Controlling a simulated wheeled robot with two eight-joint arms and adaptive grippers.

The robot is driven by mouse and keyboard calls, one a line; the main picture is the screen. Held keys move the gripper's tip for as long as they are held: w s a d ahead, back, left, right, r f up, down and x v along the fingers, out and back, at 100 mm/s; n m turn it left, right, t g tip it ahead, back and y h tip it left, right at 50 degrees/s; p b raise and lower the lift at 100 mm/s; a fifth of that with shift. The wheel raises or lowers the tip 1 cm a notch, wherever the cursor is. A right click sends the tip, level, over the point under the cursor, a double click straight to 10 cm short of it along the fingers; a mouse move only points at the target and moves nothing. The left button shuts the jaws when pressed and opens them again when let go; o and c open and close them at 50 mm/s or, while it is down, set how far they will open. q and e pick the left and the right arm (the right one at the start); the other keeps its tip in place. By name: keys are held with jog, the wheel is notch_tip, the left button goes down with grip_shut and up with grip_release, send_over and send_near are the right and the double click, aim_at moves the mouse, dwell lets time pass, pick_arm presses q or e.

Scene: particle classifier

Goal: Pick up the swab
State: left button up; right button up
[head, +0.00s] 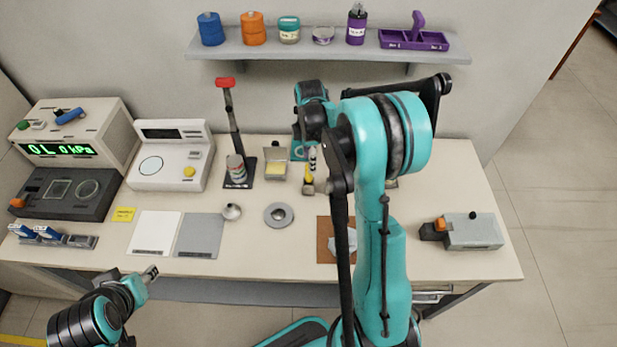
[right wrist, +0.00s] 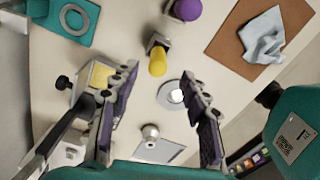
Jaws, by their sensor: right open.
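A small yellow-topped piece (head: 308,172) stands on the table behind the grey ring; it may be the swab, but I cannot tell for sure. In the right wrist view this yellow piece (right wrist: 157,62) rises from a metal block, between and just beyond my fingertips, not gripped. My right gripper (right wrist: 161,74) is open and empty, its purple-padded fingers spread apart. In the head view my right gripper (head: 312,158) is small and partly hidden by its own wrist. My left gripper (head: 150,272) is off the table's front left edge; its jaws are too small to read.
A box with a yellow pad (right wrist: 100,75) is close to one finger. A ring (head: 278,215), a small metal funnel (head: 231,211) and a tall stand (head: 238,184) are nearby. A purple knob (right wrist: 187,9) and a brown mat with cloth (right wrist: 228,45) lie beyond.

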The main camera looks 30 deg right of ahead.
aim_at(309, 179)
jog(key=f+b, duration=0.1)
jog(key=f, duration=0.4)
jog(key=shift+w+f+b, duration=0.15)
jog(key=shift+w+b, duration=0.05)
jog(key=shift+b, duration=0.1)
jog(key=c, duration=0.3)
grip_shut()
